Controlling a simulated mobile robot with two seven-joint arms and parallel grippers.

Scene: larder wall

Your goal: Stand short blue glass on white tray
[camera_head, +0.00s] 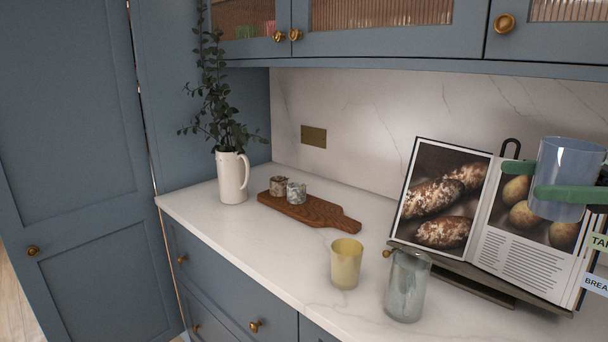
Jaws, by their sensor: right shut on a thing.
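The short blue glass (566,160) is clear blue and upright, at the right of the head view. My right gripper (530,181) has green fingers and is shut on this glass, one finger across its front and one behind it. It holds the glass up in front of the open cookbook. I see no white tray in this view. My left gripper is not in view.
A yellow glass (346,264) and a taller grey-blue glass (405,287) stand on the white counter (256,248). The cookbook (441,197) leans on a stand. A wooden board (318,211) with two small cups and a white jug (231,178) with leaves are further back.

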